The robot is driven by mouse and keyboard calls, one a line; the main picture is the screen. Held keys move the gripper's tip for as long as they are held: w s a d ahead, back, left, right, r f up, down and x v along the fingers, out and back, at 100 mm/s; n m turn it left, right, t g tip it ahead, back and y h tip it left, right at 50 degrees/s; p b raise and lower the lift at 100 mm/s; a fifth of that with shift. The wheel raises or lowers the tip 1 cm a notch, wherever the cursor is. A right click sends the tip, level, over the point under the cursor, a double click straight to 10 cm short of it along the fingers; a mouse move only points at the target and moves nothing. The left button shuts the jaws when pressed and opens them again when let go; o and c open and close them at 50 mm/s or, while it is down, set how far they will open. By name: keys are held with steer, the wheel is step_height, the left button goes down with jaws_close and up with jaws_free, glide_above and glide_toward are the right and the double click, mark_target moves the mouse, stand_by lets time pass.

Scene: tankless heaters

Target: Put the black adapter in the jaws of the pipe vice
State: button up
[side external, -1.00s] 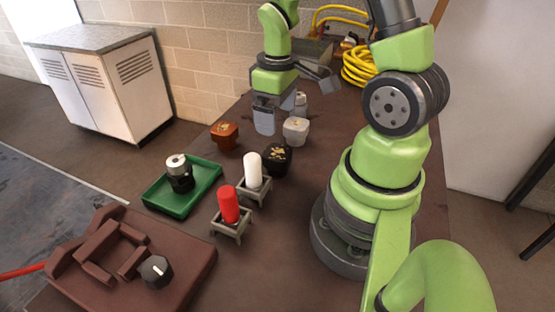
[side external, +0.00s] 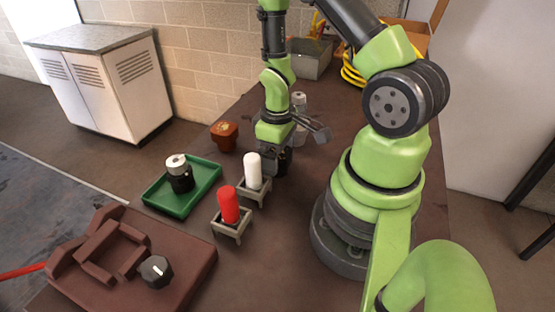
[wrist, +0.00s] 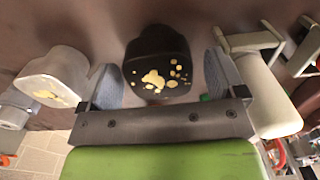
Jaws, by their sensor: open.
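The black adapter (wrist: 157,64), a dark rounded block with gold blotches, lies between my gripper's two fingers in the wrist view. My gripper (side external: 277,160) is low over the table; its fingers are open, one on each side of the adapter. In the side view the adapter (side external: 286,160) is mostly hidden behind the gripper. The pipe vice (side external: 190,262) is a brown block at the lower left, with raised jaws (side external: 101,246) and a black knob with a white mark (side external: 155,271). The jaws look empty.
A white cylinder (side external: 253,171) and a red cylinder (side external: 229,205) stand in small stands between gripper and vice. A green tray (side external: 207,178) holds a black-and-silver fitting (side external: 179,174). A red-brown fitting (side external: 224,136) stands behind. A pale grey fitting (wrist: 55,75) is beside the adapter.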

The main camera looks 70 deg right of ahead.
steer(key=shift+f, duration=0.3)
steer(key=shift+c, duration=0.2)
steer(key=c, duration=1.4)
steer(key=shift+r, duration=0.1)
step_height(320, 180, up, 10)
steer(key=shift+f, duration=0.1)
